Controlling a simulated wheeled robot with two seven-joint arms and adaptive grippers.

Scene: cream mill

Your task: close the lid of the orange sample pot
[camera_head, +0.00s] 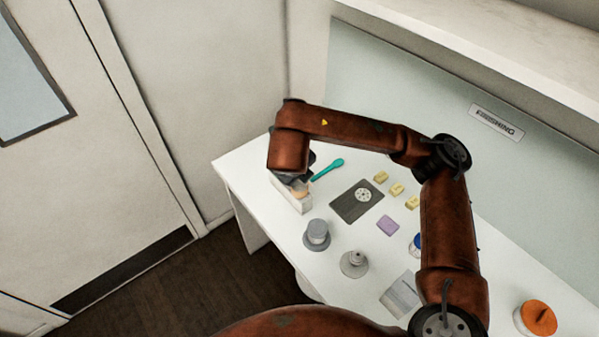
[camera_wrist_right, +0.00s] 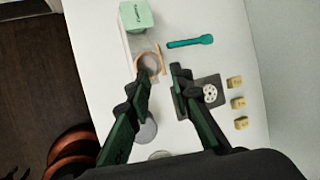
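A round pot with an orange-tan rim (camera_wrist_right: 149,63) stands in a shallow white tray (camera_wrist_right: 113,38) in the right wrist view. A thin tan piece (camera_wrist_right: 161,58), seen nearly edge-on, stands up at its right side and looks like its raised lid. My right gripper (camera_wrist_right: 160,76) is open, its fingertips apart just in front of the pot, with the thin piece between their lines. Whether a finger touches the pot cannot be told. In the head view my arm mostly hides this spot; a bit of tan shows in the tray (camera_head: 302,205). My left gripper is not in view.
A green box (camera_wrist_right: 136,15) is beyond the pot. A teal spoon (camera_head: 328,169), dark plate (camera_head: 352,207), yellow blocks (camera_head: 397,188), purple block (camera_head: 388,225), grey pots (camera_head: 316,235) and an orange-topped white jar (camera_head: 538,318) are on the white table. A wall backs the table.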

